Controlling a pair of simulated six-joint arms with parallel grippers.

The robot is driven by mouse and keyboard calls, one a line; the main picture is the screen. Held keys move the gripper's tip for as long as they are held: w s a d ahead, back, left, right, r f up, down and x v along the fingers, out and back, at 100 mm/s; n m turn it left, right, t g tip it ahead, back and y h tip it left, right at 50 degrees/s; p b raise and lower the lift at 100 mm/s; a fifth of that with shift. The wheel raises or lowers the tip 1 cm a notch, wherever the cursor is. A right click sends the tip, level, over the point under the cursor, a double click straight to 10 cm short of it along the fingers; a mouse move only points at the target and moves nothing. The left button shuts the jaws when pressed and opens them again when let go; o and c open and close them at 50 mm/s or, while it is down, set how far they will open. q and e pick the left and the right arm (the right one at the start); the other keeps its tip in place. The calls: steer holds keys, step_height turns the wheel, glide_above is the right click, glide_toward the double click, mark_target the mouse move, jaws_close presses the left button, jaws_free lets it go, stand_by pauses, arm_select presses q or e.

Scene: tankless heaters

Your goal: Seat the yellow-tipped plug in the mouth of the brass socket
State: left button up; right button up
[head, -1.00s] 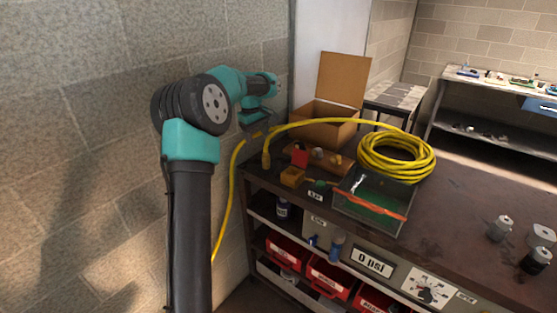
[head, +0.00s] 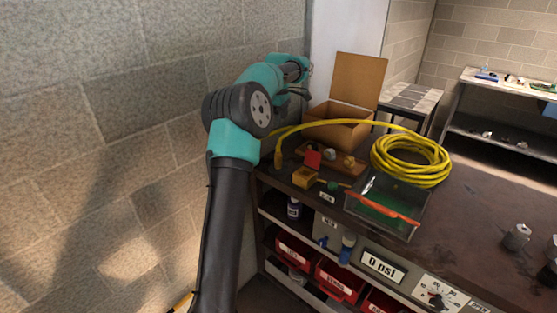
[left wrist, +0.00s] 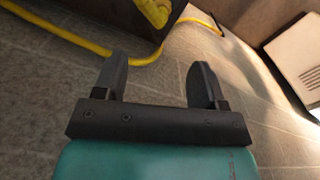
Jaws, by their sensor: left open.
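A yellow hose or cord (head: 345,123) runs left from its coil and bends down in a thick yellow end (head: 278,156) at the bench's left edge; I cannot tell if this is the yellow-tipped plug. A small brass-coloured block (head: 305,177) sits near the front left corner; whether it is the brass socket is unclear. My right gripper is not visible.
The open cardboard box (head: 340,128), coiled yellow hose (head: 411,160) and clear bin (head: 385,205) crowd the bench's left end. A wooden board (head: 325,160) holds small parts. The brick wall is close on the left.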

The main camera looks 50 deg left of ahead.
arm_select(q)
glide_toward(279, 154)
steer(key=f, duration=0.3)
steer(key=a+f, duration=0.1)
steer(key=f, duration=0.1)
steer(key=shift+w+f, duration=0.1)
steer(key=shift+w, duration=0.3)
steer(key=shift+f, duration=0.1)
steer(key=shift+f, duration=0.15)
steer(key=shift+s+d+f, duration=0.1)
steer(key=shift+d+f, duration=0.05)
steer(key=shift+f, duration=2.3)
steer(key=shift+c, duration=0.5)
steer(key=c, duration=1)
steer(key=shift+o, duration=0.2)
steer(key=shift+r, duration=0.1)
